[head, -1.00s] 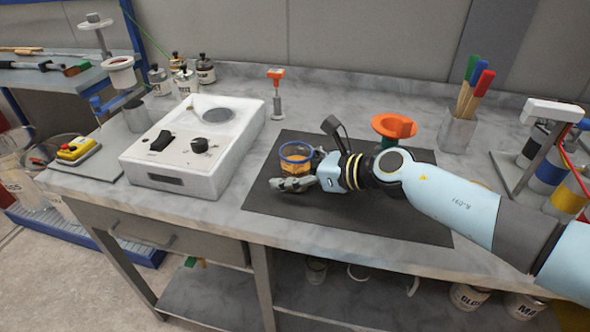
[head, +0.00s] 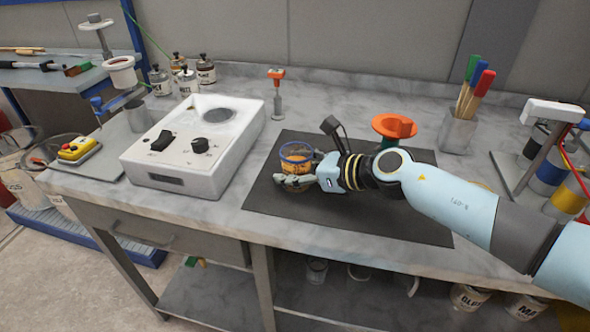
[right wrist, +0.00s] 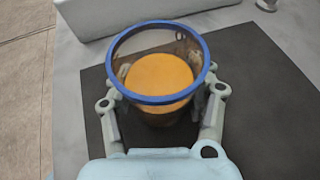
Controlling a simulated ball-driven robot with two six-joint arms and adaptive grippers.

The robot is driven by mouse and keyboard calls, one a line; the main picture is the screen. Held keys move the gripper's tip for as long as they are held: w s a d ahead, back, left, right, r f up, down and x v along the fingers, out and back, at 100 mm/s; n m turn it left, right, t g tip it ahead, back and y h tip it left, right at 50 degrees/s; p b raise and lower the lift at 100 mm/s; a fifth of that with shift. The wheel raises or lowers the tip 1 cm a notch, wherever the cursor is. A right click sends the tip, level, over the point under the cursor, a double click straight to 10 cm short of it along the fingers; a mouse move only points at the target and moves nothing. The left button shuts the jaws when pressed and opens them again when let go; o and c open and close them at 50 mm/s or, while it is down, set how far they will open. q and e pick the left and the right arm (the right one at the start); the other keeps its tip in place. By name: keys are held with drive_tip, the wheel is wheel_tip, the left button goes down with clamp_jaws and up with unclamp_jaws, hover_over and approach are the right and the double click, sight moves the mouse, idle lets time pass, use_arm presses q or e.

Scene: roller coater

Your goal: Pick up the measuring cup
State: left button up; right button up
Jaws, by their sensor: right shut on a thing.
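The measuring cup (head: 296,151) is a clear cup with a blue rim and orange contents, over the dark mat (head: 350,218). In the right wrist view the cup (right wrist: 158,62) sits between the two fingers, its blue rim towards the camera. My right gripper (head: 295,180) is shut on the cup, with a finger on each side of it. The gripper also shows in the right wrist view (right wrist: 163,100). The fingers hide the cup's lower part, so I cannot tell whether its base touches the mat. My left gripper is not in view.
A white machine with knobs (head: 194,147) stands left of the mat. An orange funnel-like piece (head: 394,126) stands behind my right arm. A small orange-topped tool (head: 276,92) stands behind the mat. A pot of coloured-handled tools (head: 457,130) is at the back right.

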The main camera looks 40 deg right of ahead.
drive_tip(key=shift+r, duration=0.5)
wheel_tip(320, 180, up, 17)
drive_tip(key=p, duration=0.5)
drive_tip(key=shift+p, duration=0.35)
drive_tip(key=shift+a, duration=0.1)
